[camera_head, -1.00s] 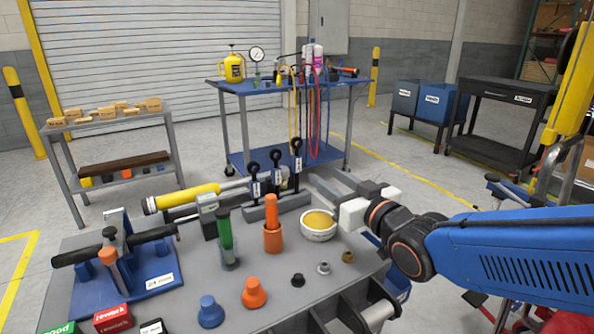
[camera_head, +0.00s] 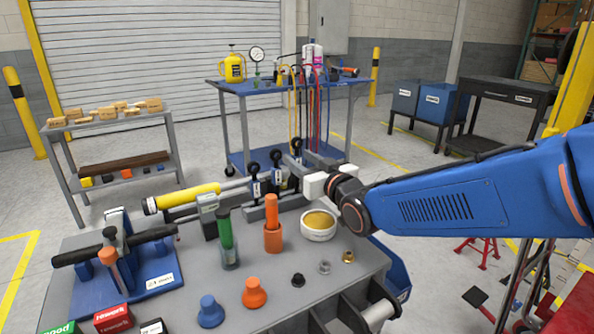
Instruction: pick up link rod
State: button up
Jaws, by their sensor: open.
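Several upright black link rods with ring-shaped top ends and pale labels stand in a grey rack (camera_head: 262,212) at the back of the grey bench. The left rod (camera_head: 254,172), the middle rod (camera_head: 275,157) and the right rod (camera_head: 296,147) show in the head view. My gripper (camera_head: 300,163) reaches in from the right, with its fingers pointing left and away at the rack's right end, close to the right rod. It is open. Its white body hides part of the rack's right end, and I cannot tell whether a finger touches a rod.
A yellow-ended cylinder (camera_head: 185,198) lies behind the rack's left side. A blue fixture (camera_head: 150,288) is at left.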

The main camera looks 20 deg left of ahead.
jog(key=x, duration=0.5)
jog(key=shift+a+f, duration=0.25)
grip_shut()
